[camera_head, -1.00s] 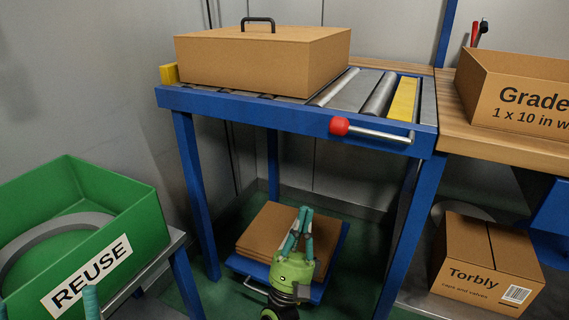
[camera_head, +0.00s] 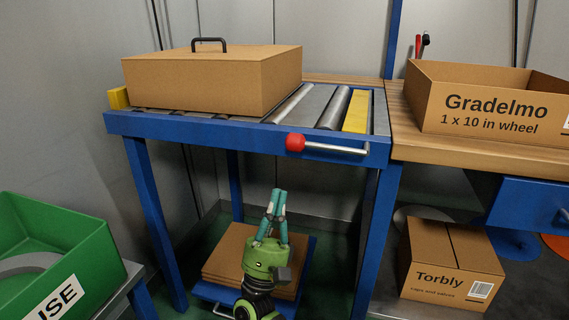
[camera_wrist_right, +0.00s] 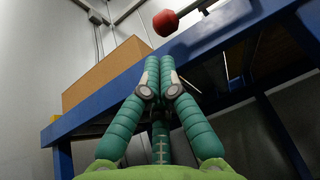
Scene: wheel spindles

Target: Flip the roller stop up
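A blue-framed roller table (camera_head: 220,127) stands in the middle of the head view. On its front rail is a lever with a red knob (camera_head: 295,142) and a metal rod (camera_head: 336,149) lying nearly level to the right. A yellow bar (camera_head: 357,112) lies among the rollers near the right end. My right gripper (camera_head: 278,192), with teal fingers and a green body, is below and in front of the rail, apart from the lever. Its fingers are together and empty. In the right wrist view the red knob (camera_wrist_right: 166,22) is beyond and above the fingertips (camera_wrist_right: 160,75). My left gripper is out of view.
A closed brown box with a black handle (camera_head: 215,80) sits on the rollers' left part. A wooden bench (camera_head: 450,148) with the Gradelmo box (camera_head: 490,105) adjoins at right. Flat cardboard (camera_head: 228,255) lies under the table. A green bin (camera_head: 60,250) stands at left.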

